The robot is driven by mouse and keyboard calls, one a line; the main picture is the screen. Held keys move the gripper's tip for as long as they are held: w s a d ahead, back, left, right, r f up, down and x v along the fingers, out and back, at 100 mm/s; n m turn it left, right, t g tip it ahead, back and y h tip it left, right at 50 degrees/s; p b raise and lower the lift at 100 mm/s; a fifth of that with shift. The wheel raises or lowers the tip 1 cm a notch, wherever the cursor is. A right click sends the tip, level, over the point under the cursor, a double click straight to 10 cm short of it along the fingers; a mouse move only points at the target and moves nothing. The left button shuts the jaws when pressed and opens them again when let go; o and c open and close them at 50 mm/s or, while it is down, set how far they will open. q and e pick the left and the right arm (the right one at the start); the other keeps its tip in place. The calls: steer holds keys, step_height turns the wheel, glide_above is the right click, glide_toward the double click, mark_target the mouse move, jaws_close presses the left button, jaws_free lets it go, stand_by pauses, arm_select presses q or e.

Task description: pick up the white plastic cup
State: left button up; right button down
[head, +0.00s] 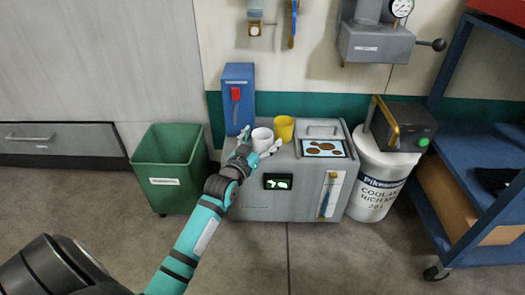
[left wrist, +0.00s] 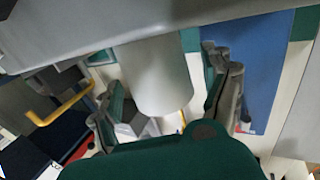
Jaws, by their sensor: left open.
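The white plastic cup (head: 262,138) stands upright on top of the grey cabinet, near its left end. My left gripper (head: 258,147) is at the near side of the cup, its fingers spread to either side. In the left wrist view the cup (left wrist: 157,75) lies between the two open fingers of the left gripper (left wrist: 165,85). A gap shows between the cup and the right-hand finger; the left-hand finger looks close to the cup, and contact cannot be told. My right gripper is not in view.
A yellow cup (head: 284,128) stands just right of the white one. A blue box with a red switch (head: 238,98) rises behind left. A green bin (head: 168,165) is left of the grey cabinet (head: 262,206). A white coolant bucket (head: 376,182) and blue shelving (head: 480,170) are right.

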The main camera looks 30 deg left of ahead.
arm_select(q)
steer(key=shift+w, duration=0.35)
steer(key=c, duration=1)
steer(key=shift+r, duration=0.1)
steer(key=shift+c, duration=0.2)
